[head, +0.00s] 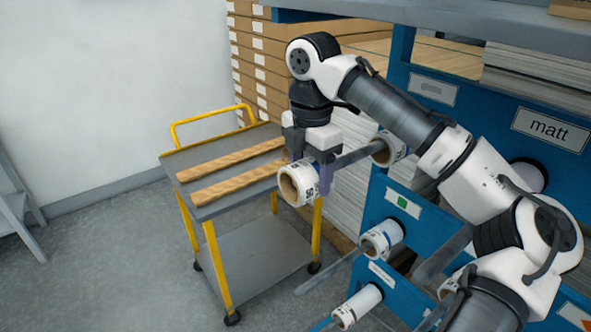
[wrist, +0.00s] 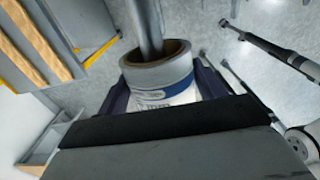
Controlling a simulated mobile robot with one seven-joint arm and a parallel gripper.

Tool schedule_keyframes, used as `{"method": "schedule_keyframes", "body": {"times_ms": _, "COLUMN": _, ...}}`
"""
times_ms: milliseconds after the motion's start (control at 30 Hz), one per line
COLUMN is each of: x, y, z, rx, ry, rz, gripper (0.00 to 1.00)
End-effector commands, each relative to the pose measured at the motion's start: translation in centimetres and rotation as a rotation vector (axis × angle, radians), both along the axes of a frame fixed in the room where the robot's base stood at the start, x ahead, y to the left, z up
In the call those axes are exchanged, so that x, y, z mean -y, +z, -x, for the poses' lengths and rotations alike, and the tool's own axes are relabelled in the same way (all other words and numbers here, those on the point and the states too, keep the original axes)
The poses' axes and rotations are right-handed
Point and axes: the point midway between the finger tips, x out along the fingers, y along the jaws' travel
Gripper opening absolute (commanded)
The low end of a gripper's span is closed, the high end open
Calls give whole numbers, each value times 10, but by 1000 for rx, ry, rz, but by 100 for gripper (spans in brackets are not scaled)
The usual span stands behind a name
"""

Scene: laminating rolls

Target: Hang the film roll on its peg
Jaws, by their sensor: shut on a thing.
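My gripper (head: 308,175) is shut on the film roll (head: 296,187), a white, printed roll with a brown core. Its near end faces the head camera, with an open bore and no rod tip showing out of it. In the wrist view the film roll (wrist: 160,85) sits between the dark fingers (wrist: 158,98). A grey peg (head: 352,158) runs from the blue rack to the roll's rack-side end. In the wrist view the peg (wrist: 147,28) meets the bore; how deep it reaches is hidden.
Another roll (head: 386,149) sits farther back along that peg. Lower pegs carry rolls (head: 381,240) (head: 357,305) on the blue rack (head: 402,200). A yellow-framed cart (head: 215,160) with two wooden strips stands behind my gripper.

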Motion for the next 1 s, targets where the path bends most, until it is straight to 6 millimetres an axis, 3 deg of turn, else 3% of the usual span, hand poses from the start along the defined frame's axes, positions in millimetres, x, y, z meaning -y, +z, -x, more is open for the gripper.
{"method": "schedule_keyframes", "body": {"times_ms": 1000, "x": 91, "y": 1, "z": -66, "rx": -1, "ry": -2, "rz": 0, "gripper": 42}}
